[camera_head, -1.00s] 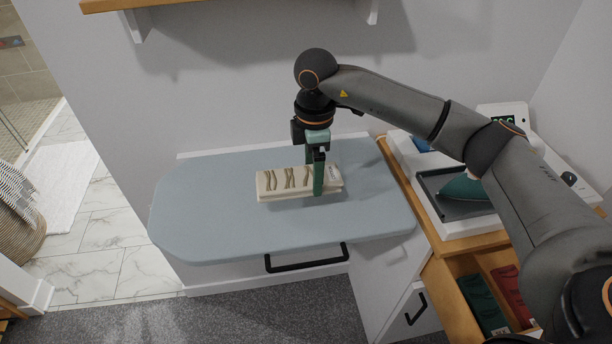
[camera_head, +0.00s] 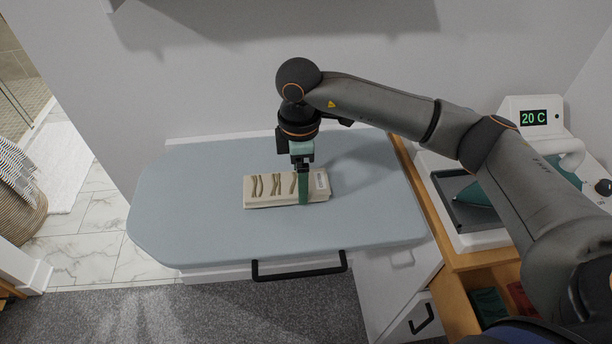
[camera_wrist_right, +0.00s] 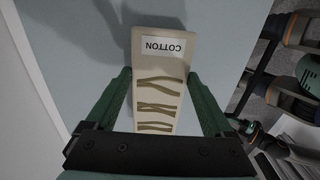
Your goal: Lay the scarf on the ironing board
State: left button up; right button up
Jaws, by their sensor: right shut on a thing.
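The folded cream scarf (camera_head: 262,190) with olive wavy stripes and a white label is at the middle of the blue-grey ironing board (camera_head: 190,220). It looks flat and appears to rest on the board or just above it; I cannot tell if it touches. My right gripper (camera_head: 303,190) points down and is shut on the scarf near its labelled end. In the right wrist view the scarf (camera_wrist_right: 160,75) lies between the green fingers, and its label reads COTTON. My left gripper is not in view.
A steam iron (camera_head: 480,192) sits on a station at the right, with a display (camera_head: 534,118) reading 20 C. An open drawer with folded green and red cloths (camera_head: 488,303) is below it. A black handle (camera_head: 300,268) is on the board's front. The board's left half is clear.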

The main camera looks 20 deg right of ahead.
jog(key=shift+f, duration=0.4)
jog(key=shift+s, duration=0.1)
jog(key=shift+f, duration=0.2)
jog(key=o, duration=1.2)
jog(key=shift+c, duration=0.2)
notch_tip(320, 180, up, 12)
jog(key=shift+r, duration=0.25)
